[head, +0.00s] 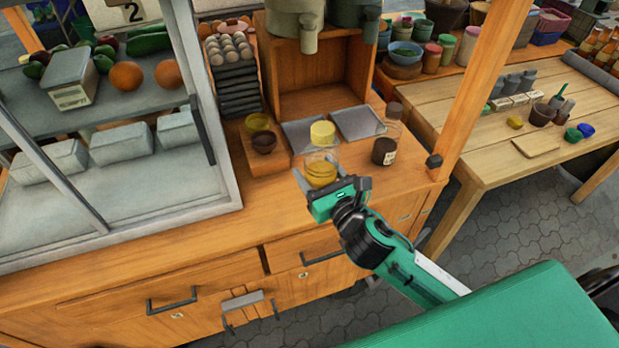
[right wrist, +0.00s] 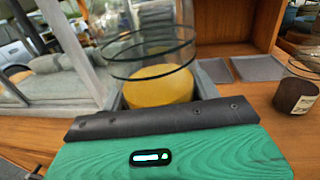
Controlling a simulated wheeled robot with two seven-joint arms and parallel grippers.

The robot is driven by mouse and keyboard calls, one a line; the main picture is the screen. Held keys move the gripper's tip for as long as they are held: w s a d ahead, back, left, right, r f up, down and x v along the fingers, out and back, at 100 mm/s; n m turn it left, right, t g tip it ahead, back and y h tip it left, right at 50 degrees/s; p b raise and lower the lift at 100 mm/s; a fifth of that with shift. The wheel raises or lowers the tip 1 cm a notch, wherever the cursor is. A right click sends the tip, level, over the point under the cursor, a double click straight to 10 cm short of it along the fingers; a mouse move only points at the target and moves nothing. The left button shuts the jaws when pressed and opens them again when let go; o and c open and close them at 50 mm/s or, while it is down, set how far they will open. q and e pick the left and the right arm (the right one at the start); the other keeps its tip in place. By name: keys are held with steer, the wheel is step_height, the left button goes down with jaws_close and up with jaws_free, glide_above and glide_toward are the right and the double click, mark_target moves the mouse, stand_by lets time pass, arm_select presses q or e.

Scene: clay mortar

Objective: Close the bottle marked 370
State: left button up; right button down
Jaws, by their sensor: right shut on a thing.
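A clear glass bottle (head: 321,168) with yellow contents stands on the wooden counter. A yellow cap (head: 322,133) shows at its top in the head view; whether it sits on the rim or behind it I cannot tell. My right gripper (head: 326,180) is shut on this bottle from the front, low down. In the right wrist view the bottle (right wrist: 158,88) rises behind the gripper's dark edge, with dark rings around its clear upper part. I cannot read 370 anywhere. My left gripper is not in view.
Two grey trays (head: 358,123) lie behind the bottles. A glass-fronted case (head: 217,170) stands further left. A wooden post (head: 478,95) rises at right.

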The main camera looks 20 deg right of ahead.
steer(key=w+d+r+n+y+b, duration=0.1)
steer(key=w+r+y+b, duration=0.1)
steer(key=w+r, duration=0.4)
steer(key=w+d+r+n+y+b, duration=0.1)
steer(key=w+r+b, duration=0.15)
steer(key=w, duration=0.65)
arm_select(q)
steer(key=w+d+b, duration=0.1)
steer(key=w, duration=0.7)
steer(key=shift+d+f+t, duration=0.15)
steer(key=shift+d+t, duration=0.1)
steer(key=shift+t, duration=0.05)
arm_select(e)
step_height(320, 180, down, 15)
steer(key=shift+s+g, duration=0.15)
steer(key=shift+g, duration=0.25)
